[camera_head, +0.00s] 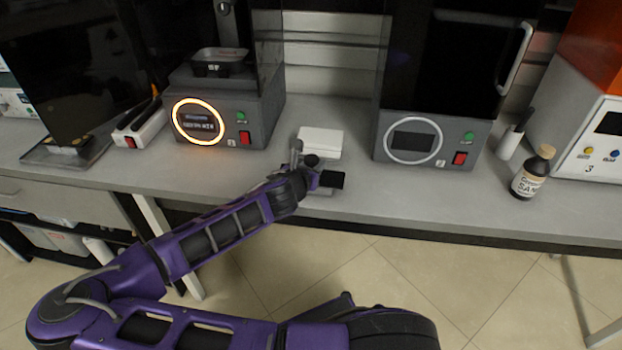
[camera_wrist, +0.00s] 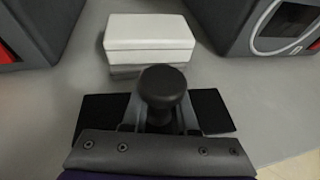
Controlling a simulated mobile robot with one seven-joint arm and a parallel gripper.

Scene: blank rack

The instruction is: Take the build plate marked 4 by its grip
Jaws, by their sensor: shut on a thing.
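A black round knob-shaped grip (camera_wrist: 162,87) stands between the dark finger pads of my gripper (camera_wrist: 160,112) in the wrist view. My gripper is shut on this grip; in the head view my gripper (camera_head: 322,180) is low over the bench front. Just beyond the grip is a white rectangular block (camera_wrist: 150,32) on a thin grey layer; the white block also shows in the head view (camera_head: 320,141). This looks like the build plate piece, but no number 4 is readable and the joint between grip and block is partly hidden.
A grey printer (camera_head: 262,112) with a glowing orange ring stands left, with a black tray (camera_head: 220,68) on top. Another grey printer (camera_head: 440,140) stands right. A brown bottle (camera_head: 533,172) is further right.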

